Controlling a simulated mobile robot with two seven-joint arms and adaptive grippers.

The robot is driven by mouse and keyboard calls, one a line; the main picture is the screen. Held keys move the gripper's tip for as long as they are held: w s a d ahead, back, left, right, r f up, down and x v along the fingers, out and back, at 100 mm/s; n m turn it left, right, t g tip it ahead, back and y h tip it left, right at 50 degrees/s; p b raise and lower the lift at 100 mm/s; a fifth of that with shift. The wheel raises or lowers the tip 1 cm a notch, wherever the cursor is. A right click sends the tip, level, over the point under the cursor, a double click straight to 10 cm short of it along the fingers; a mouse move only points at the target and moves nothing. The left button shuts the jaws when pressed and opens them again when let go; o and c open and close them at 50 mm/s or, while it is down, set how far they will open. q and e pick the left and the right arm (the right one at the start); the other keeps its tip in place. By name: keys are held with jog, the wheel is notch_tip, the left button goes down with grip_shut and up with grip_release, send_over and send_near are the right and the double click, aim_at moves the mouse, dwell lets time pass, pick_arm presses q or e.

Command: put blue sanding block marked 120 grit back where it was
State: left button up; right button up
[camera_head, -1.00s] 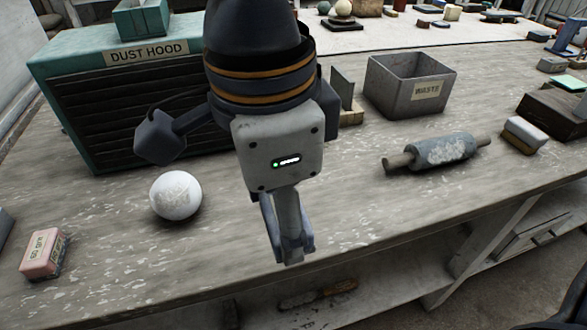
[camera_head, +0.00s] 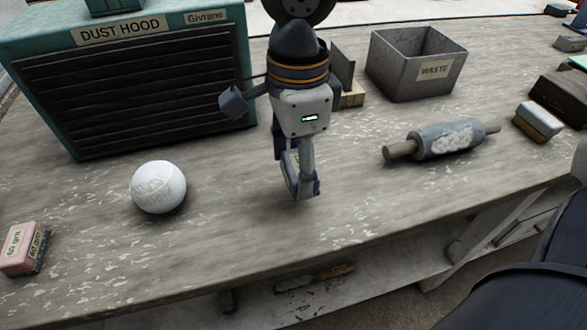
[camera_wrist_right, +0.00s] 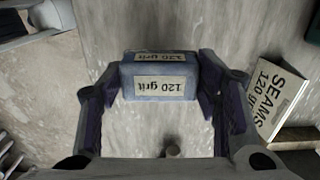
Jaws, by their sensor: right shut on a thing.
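The blue sanding block (camera_wrist_right: 160,90) marked 120 grit is between the two fingers of my right gripper (camera_wrist_right: 160,92) in the wrist view, with its labels facing the camera. The gripper is shut on it. In the head view my right gripper (camera_head: 303,190) points down over the middle of the bench, and the block is mostly hidden by the fingers. I cannot tell whether the block touches the bench. A card reading SEAMS 120 grit (camera_wrist_right: 270,95) stands at the right of the wrist view, apart from the block. My left gripper is not in view.
The bench holds a white sphere (camera_head: 159,187), a pink 60 grit block (camera_head: 22,248), a teal dust hood (camera_head: 130,85), a grey waste bin (camera_head: 412,70), a rolling pin (camera_head: 445,140) and a pale block (camera_head: 538,122).

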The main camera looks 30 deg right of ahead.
jog(key=shift+w+d+f, duration=0.1)
jog(key=shift+f, duration=0.85)
jog(key=shift+w+d+f, duration=0.1)
jog(key=shift+f, duration=0.85)
jog(key=o, duration=1.3)
jog(key=shift+f, duration=0.1)
jog(key=shift+c, duration=0.2)
notch_tip(320, 180, up, 12)
jog(key=shift+d+r, duration=0.1)
jog(key=shift+r, duration=0.05)
